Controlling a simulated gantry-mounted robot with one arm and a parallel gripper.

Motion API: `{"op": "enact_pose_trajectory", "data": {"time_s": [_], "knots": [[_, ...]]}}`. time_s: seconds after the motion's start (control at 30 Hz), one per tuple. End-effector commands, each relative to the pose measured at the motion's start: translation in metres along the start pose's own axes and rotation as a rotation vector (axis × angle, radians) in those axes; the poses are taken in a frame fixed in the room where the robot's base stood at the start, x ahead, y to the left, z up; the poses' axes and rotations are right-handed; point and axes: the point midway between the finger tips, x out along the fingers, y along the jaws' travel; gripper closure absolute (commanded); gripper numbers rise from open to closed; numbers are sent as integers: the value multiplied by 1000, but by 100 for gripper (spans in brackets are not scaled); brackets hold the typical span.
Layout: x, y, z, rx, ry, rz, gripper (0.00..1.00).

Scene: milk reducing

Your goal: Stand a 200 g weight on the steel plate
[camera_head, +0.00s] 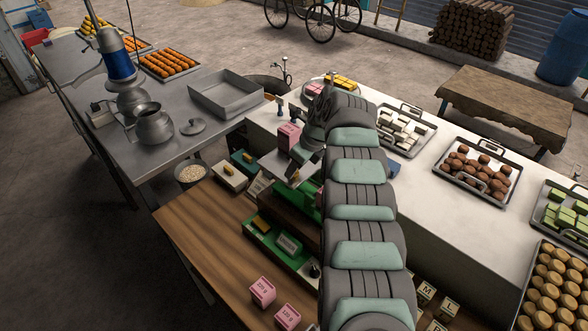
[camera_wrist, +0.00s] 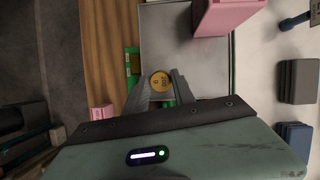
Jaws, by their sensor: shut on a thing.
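A round brass-yellow weight (camera_wrist: 161,81) with a 200 marking on its top sits between the fingertips of my gripper (camera_wrist: 163,87) in the wrist view. The fingers are shut on its sides. The weight is over the steel plate (camera_wrist: 188,57), near its left edge; whether it touches the plate cannot be told. A pink block (camera_wrist: 222,15) stands on the plate to the upper right. In the head view the plate (camera_head: 277,164) and pink block (camera_head: 289,135) show left of my arm, which hides part of the plate.
Pink cubes (camera_head: 262,291) stand on the wooden tabletop (camera_head: 190,235) in front. A green device with a display (camera_head: 287,243) lies beside my arm. Trays of sweets, such as one of brown pieces (camera_head: 478,171), cover the white counter at right. A steel pot (camera_head: 153,127) stands at left.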

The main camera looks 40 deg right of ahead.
Motion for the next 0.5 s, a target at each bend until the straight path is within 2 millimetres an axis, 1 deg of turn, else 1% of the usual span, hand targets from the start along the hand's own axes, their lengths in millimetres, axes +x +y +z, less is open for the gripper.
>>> {"op": "enact_pose_trajectory", "data": {"time_s": [0.13,0.27,0.3,0.5], "knots": [[-2,0,1,0,-1,-1,100],[2,0,0,1,-1,-1,100],[1,-1,0,1,-1,-2,66],[1,0,0,0,-1,-1,50]]}}
